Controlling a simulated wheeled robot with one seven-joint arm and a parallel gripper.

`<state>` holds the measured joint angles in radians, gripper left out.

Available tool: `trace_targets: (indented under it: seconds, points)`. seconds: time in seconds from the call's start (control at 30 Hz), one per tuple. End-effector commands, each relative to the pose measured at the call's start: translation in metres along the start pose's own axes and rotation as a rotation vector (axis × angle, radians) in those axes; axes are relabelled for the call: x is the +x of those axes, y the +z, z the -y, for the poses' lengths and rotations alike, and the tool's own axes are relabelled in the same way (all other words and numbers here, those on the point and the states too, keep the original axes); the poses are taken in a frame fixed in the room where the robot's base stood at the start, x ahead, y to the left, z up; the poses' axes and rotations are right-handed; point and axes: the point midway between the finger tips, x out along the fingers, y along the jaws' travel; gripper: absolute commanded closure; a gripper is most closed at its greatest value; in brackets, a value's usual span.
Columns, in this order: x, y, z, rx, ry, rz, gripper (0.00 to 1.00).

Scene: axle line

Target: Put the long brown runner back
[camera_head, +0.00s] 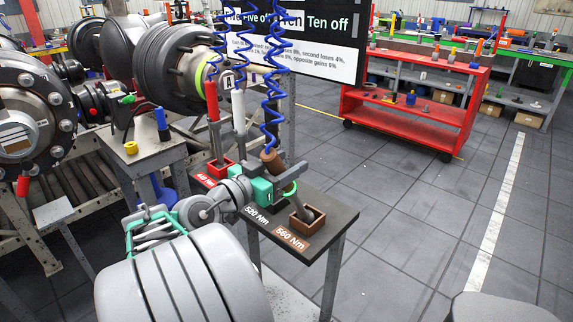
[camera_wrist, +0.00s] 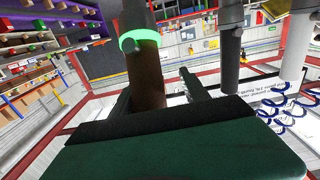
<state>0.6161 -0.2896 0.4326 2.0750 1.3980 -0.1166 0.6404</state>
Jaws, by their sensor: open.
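The long brown runner (camera_head: 271,160) hangs from a blue coiled hose and leans, its grey lower end (camera_head: 303,208) reaching into the brown box (camera_head: 308,222) by the "560 Nm" label. My gripper (camera_head: 277,186) is beside the runner's middle and hides part of it. In the wrist view the brown runner (camera_wrist: 150,78) with a bright green ring stands between the dark fingers of my gripper (camera_wrist: 160,95), which are open. I cannot tell whether a finger touches it. How deep the lower end sits in the box is unclear.
A red runner (camera_head: 212,100) and a white runner (camera_head: 238,108) stand left of the brown one on the same dark bench (camera_head: 342,214). A red cart (camera_head: 405,115) stands behind. A small table with a blue bottle (camera_head: 162,124) is at left.

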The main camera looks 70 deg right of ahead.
Motion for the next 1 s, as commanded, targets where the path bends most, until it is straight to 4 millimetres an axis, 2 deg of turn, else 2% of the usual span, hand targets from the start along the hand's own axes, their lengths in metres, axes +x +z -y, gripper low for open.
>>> trace_targets:
  seconds: [0.07, 0.57, 0.73, 1.0]
  points:
    - [0.0002, -0.0005, 0.0001, 0.001, 0.000, -0.001, 0.42]
    - [0.0004, -0.0003, 0.0004, 0.000, -0.001, 0.000, 0.01]
    - [0.0004, -0.0002, 0.0004, 0.000, -0.001, 0.000, 0.00]
    - [0.0004, -0.0001, 0.0004, 0.000, -0.001, 0.000, 0.22]
